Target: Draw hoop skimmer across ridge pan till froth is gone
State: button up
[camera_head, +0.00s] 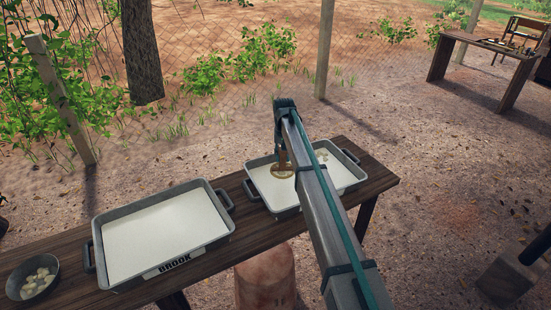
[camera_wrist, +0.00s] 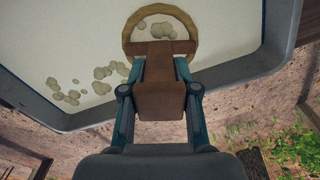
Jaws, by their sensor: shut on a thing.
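My gripper (camera_head: 284,146) is shut on the brown handle of the hoop skimmer (camera_head: 282,174). In the wrist view, the handle lies between my two fingers (camera_wrist: 159,84), and the tan hoop (camera_wrist: 133,30) is beyond it, over the white liquid. The hoop is over the left half of the right-hand pan (camera_head: 264,196), whose name is not visible. Pale froth clumps (camera_head: 320,155) show right of the skimmer there. In the wrist view, several clumps (camera_wrist: 103,73) lie left of the hoop, and others show inside its ring. Whether the hoop touches the liquid is unclear.
A second pan (camera_head: 97,235), labelled BROOK, stands left with a smooth white surface. A grey bowl (camera_head: 54,264) with pale lumps stands at the bench's left end. The wooden bench (camera_head: 240,194) is bare between the pans. Another table (camera_head: 468,40) stands far right.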

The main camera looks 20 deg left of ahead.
jog(key=shift+w+d, duration=6.65)
jog(key=shift+d, duration=0.2)
jog(key=s+a, duration=1.8)
jog(key=shift+s+a, duration=0.15)
jog(key=shift+a, duration=0.05)
notch_tip(320, 180, up, 8)
jog(key=p, duration=0.3)
jog(key=shift+r+p, duration=0.25)
jog(key=shift+p, duration=0.05)
jog(key=shift+f, duration=0.1)
